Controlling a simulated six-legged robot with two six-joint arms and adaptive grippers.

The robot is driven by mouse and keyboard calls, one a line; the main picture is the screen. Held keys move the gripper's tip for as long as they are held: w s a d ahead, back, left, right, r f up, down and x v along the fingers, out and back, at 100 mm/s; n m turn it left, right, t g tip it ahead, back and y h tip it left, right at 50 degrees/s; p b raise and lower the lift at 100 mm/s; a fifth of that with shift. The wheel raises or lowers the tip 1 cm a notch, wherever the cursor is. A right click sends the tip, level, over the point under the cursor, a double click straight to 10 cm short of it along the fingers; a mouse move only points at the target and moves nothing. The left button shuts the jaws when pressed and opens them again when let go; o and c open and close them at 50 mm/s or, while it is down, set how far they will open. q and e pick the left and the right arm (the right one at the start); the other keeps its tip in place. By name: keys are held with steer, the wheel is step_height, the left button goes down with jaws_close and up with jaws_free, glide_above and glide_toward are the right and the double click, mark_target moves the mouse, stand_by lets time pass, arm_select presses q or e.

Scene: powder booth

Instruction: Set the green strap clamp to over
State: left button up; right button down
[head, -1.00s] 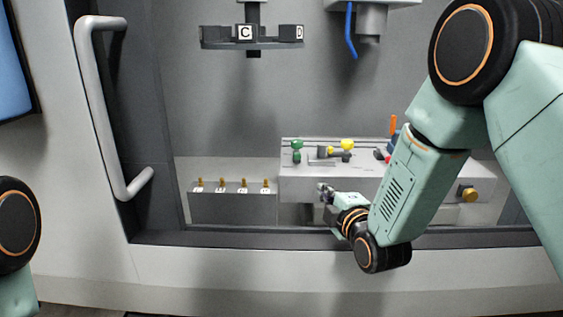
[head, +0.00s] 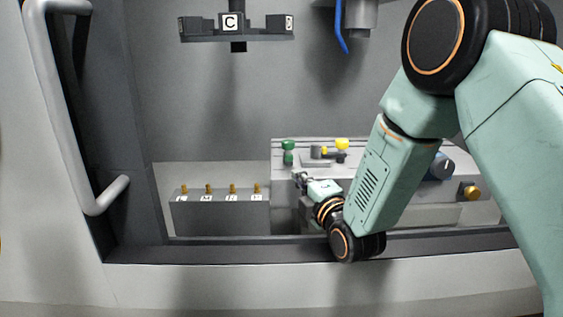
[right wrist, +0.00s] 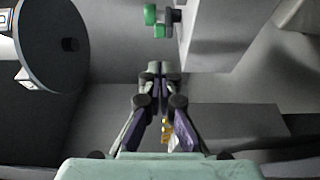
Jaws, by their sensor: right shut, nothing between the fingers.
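The green strap clamp (head: 288,151) stands at the left end of the grey fixture box (head: 283,181) in the head view. In the right wrist view the green clamp (right wrist: 152,15) shows at the top, ahead of the fingers and apart from them. My right gripper (head: 300,178) is in front of the box, a little below and right of the clamp. In the right wrist view my right gripper (right wrist: 154,72) has its fingertips together with nothing between them. My left gripper is not in view.
A yellow clamp (head: 342,144) and a brass knob (head: 470,191) are on the fixture. A low block (head: 220,218) with several brass pegs stands to the left. A dark lettered carousel (head: 238,39) hangs above. The booth's front sill (head: 220,252) runs below my right arm.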

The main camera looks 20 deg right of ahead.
mark_target(283, 175)
steer(key=w, duration=0.5)
steer(key=w+b, duration=0.1)
steer(key=w, duration=0.2)
steer(key=shift+a, duration=0.4)
steer(key=shift+w+a+r, duration=0.1)
steer(key=shift+w, duration=0.9)
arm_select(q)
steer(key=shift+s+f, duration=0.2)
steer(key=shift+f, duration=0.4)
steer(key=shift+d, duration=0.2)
arm_select(e)
steer(key=shift+s+y, duration=0.1)
steer(key=shift+y, duration=0.2)
